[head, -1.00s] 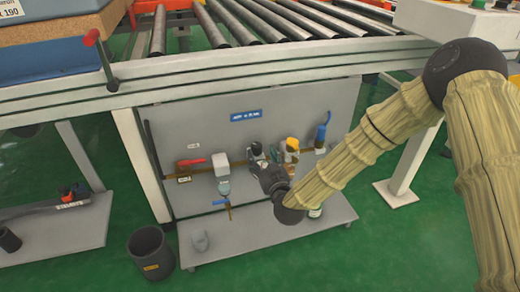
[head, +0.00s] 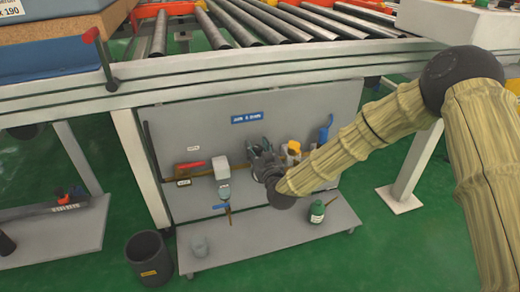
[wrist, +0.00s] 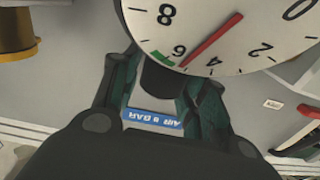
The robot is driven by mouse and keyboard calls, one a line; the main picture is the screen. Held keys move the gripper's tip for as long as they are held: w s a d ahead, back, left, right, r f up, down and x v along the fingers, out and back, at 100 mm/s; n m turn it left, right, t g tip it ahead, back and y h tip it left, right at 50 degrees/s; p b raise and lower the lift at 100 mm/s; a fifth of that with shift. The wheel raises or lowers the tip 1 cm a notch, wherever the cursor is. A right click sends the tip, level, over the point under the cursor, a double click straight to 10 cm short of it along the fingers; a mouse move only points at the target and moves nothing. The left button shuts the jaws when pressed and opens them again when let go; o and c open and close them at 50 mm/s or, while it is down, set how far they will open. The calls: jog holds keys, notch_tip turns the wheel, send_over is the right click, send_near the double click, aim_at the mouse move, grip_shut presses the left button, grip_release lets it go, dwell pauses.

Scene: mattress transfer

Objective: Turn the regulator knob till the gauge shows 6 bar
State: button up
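The round white gauge (wrist: 240,45) fills the top of the wrist view, upside down and partly cut off. Its red needle (wrist: 210,40) points between 4 and 6, close to 6 and just beside a green mark (wrist: 165,60). My gripper (wrist: 162,80) has its dark green fingers apart, with the tips running behind the gauge's edge. A dark rounded shape, perhaps the regulator knob (wrist: 158,75), lies between them. Whether the fingers press on it is hidden. In the head view my gripper (head: 262,160) is at the panel and covers the regulator.
The grey panel (head: 190,120) bears a blue "AIR 6 BAR" label (head: 246,117), a red-handled valve (head: 189,165) and a blue-handled one (head: 222,206). The roller conveyor (head: 240,75) runs overhead. A black bin (head: 149,257) stands at left.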

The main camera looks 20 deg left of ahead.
jog(key=c, duration=0.5)
jog(key=shift+r+m+t+h+p, duration=0.25)
jog(key=shift+m+t+h+p, duration=0.35)
jog(key=shift+p, duration=0.5)
jog(key=shift+m+h+p, duration=0.5)
jog(key=shift+h+p, duration=0.25)
jog(key=shift+h, duration=0.05)
jog(key=shift+f+m+t+h+p, duration=0.2)
jog(key=shift+m+t+h+p, duration=0.25)
jog(key=shift+h, duration=0.25)
jog(key=o, duration=1.1)
jog(key=shift+d, duration=0.1)
jog(key=shift+c, duration=0.2)
